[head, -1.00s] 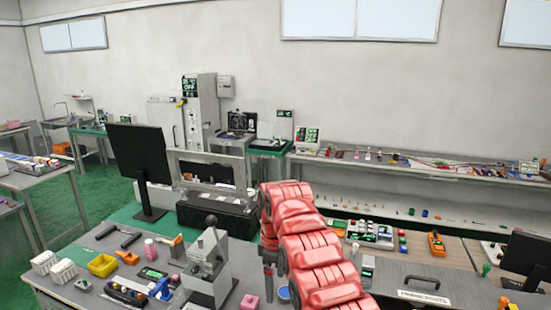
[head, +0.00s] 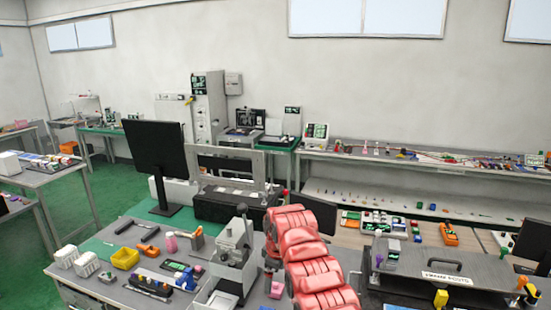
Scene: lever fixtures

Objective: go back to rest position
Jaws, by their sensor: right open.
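My right arm, red and segmented, rises from the bottom edge and bends over near the middle of the head view. My right gripper (head: 271,266) hangs from its far end, small and partly hidden by the arm. It is open, with nothing visible in it. It appears just right of a grey lever fixture (head: 232,262) with a black-knobbed lever (head: 242,209); the picture does not settle the gap between them. My left gripper is not in view.
The workbench holds a yellow bin (head: 125,258), a black monitor (head: 157,155), a pink block (head: 276,290) and several hand tools. A grey case (head: 450,272) lies at the right. Green floor (head: 35,235) is open at the left.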

